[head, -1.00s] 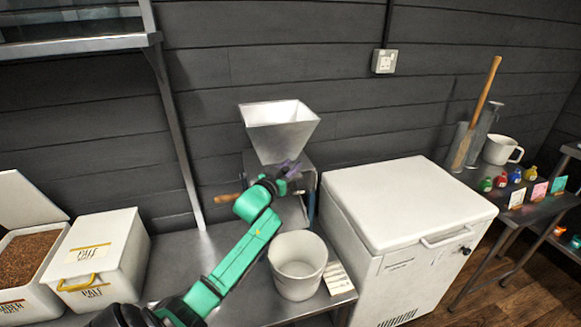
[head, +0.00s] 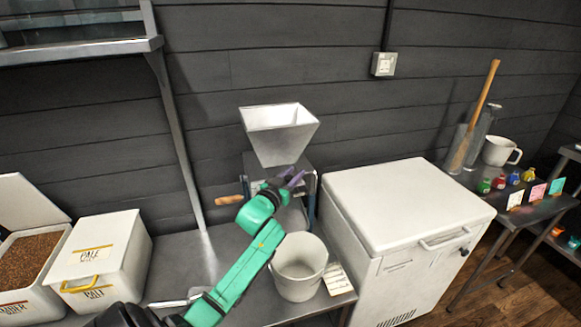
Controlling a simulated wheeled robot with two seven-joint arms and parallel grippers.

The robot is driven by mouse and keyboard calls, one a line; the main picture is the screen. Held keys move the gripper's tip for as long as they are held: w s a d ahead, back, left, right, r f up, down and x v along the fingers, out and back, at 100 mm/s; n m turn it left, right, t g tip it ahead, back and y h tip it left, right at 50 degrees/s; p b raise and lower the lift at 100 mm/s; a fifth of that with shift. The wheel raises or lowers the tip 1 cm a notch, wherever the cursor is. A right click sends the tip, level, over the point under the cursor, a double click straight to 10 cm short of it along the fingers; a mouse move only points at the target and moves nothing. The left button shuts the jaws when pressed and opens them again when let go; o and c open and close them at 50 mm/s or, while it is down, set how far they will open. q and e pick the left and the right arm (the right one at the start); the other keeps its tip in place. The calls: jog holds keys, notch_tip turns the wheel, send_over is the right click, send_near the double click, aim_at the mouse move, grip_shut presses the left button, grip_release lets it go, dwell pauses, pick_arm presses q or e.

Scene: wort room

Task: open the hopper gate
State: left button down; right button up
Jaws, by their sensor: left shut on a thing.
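The metal hopper (head: 281,138) is a flared square funnel on top of the mill (head: 306,186), against the dark wall. My left gripper (head: 292,178) reaches in from the lower left, just below the hopper at the mill's front. Its purple fingers are shut on a small part there, which looks like the hopper gate. The gripper hides most of that part, so I cannot tell how far the gate stands open. My right gripper is out of view.
A wooden crank handle (head: 229,199) sticks out left of the mill. A white bucket (head: 299,268) stands below, in front of the mill. A white chest (head: 408,205) is close on the right. Malt bins (head: 98,258) stand at the left.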

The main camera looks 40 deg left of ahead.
pick_arm(q)
jog(key=shift+s+d, duration=0.35)
jog(key=shift+d, duration=0.15)
jog(key=c, duration=0.8)
grip_release()
jog(key=shift+a, duration=0.1)
jog(key=shift+c, duration=0.2)
jog(key=s+d+b, duration=0.1)
jog(key=s+d, duration=0.1)
jog(key=s, duration=1.2)
jog(key=shift+d+b, duration=0.3)
jog(key=shift+b, duration=0.05)
jog(key=shift+s, duration=0.1)
